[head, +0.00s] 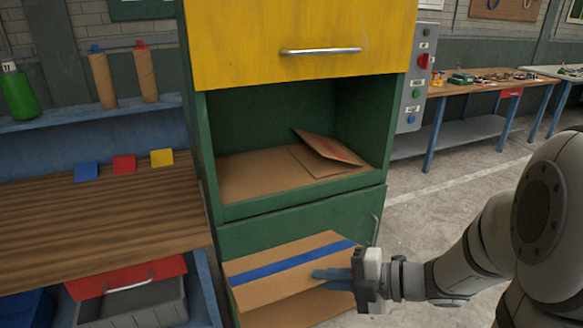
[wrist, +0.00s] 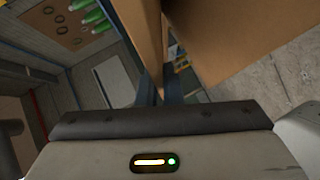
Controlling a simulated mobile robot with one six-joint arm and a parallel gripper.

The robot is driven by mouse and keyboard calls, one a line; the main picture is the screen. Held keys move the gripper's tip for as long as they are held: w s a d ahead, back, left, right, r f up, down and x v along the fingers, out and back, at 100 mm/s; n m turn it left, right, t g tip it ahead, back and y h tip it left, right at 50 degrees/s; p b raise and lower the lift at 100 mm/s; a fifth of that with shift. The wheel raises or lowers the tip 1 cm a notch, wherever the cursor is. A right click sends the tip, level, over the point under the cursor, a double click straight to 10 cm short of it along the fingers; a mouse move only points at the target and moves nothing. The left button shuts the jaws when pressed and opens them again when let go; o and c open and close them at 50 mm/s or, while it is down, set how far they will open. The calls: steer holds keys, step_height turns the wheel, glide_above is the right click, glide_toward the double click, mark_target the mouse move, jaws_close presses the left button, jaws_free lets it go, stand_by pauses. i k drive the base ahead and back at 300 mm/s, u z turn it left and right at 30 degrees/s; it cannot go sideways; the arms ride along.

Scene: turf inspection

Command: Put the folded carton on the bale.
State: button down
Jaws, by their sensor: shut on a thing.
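A brown folded carton (head: 285,266) with a blue stripe is held in front of the green cabinet's lower part. In the wrist view, brown carton panels (wrist: 225,40) rise from between the fingers (wrist: 163,98). A further brown panel shows beneath the carton in the head view; I cannot tell if it is part of it. Another folded carton (head: 330,148), with a red mark and a raised flap, lies in the open cabinet compartment. I cannot identify a bale.
The green cabinet (head: 290,207) has a closed yellow drawer (head: 300,25) above its compartment. A wooden bench (head: 90,225) with coloured cards stands left, over a red-fronted drawer (head: 130,278). A control box (head: 417,80) is at the right.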

mark_target(253, 171)
steer(key=u, duration=0.15)
steer(key=i, duration=1.35)
steer(key=u, duration=0.15)
